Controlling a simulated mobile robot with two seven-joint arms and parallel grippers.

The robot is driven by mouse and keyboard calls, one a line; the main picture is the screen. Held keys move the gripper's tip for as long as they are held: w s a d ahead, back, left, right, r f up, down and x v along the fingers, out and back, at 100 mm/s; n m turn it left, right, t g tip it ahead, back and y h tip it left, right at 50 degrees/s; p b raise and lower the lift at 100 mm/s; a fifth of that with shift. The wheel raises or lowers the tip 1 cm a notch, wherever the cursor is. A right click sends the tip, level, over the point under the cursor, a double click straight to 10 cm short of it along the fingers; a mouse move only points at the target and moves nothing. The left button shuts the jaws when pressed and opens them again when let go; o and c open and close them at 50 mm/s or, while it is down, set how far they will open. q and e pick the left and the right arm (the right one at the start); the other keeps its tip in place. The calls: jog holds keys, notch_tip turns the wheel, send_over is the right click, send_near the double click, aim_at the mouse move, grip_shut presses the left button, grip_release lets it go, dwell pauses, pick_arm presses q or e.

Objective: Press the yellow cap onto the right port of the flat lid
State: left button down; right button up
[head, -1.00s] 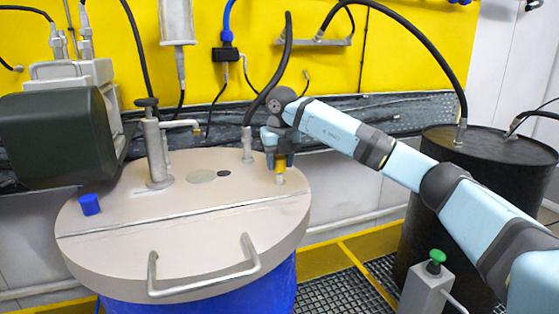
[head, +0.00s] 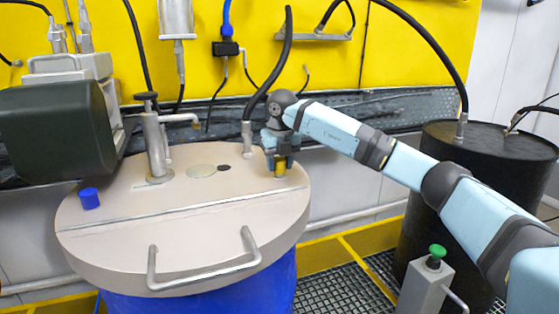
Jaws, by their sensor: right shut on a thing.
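The flat lid (head: 130,235) is a beige round disc on a blue drum (head: 215,292). My right gripper (head: 280,168) is above the right back part of the lid, pointing down, shut on the yellow cap (head: 280,169). The cap sits low, right over the right port, and covers it from view. Whether the cap is fully seated cannot be told. A blue cap (head: 89,199) is on the left side of the lid, apart from the gripper. My left gripper is not in view.
A hose fitting (head: 247,138) stands just left of my right gripper. A metal valve post (head: 153,145) and a dark green motor (head: 55,135) are further left. A black drum (head: 450,150) stands at right, behind my arm.

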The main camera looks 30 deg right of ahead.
jog(key=shift+f, duration=0.15)
jog(key=shift+f, duration=0.45)
dwell(0.6)
jog(key=shift+s+f, duration=0.1)
jog(key=shift+f, duration=0.2)
dwell(0.3)
jog(key=o, duration=1)
jog(key=shift+o, duration=0.2)
jog(key=shift+r, duration=0.15)
jog(key=shift+r, duration=0.15)
notch_tip(320, 180, up, 4)
jog(key=p, duration=0.2)
jog(key=shift+p, duration=0.35)
